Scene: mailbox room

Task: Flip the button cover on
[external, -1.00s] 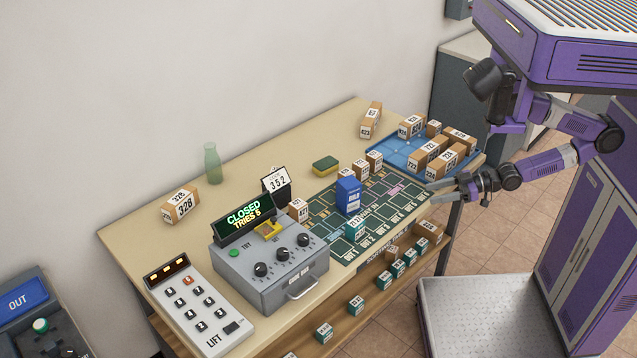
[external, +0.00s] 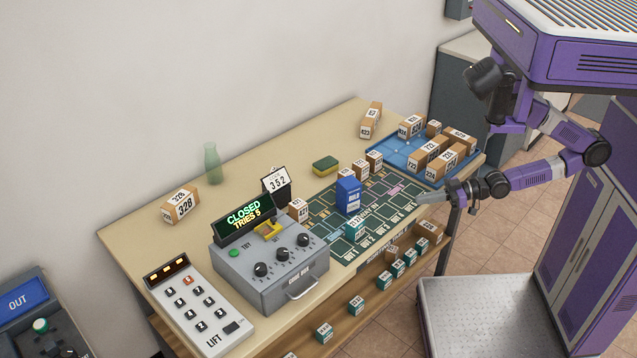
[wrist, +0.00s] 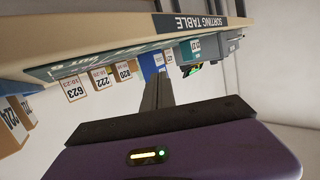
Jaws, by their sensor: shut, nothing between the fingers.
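A grey control box (external: 270,285) stands on the table's near left part. Its green display (external: 243,216) reads CLOSED, TRIES 5. A yellow raised piece (external: 268,229) on its top may be the button cover; its exact pose is too small to tell. A green TRY button (external: 234,253) and several black knobs sit on the same top. My gripper (external: 420,199) is shut and empty at the table's front right edge, well to the right of the box. Its shut fingers (wrist: 157,92) point toward the table edge in the wrist view.
The sorting table (external: 130,238) carries a green mat (external: 345,250) with a blue box (external: 348,194), a blue tray (external: 385,148) of parcels, a sponge (external: 325,165) and a faint green bottle (external: 213,163). A LIFT keypad (external: 197,310) is left of the grey box.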

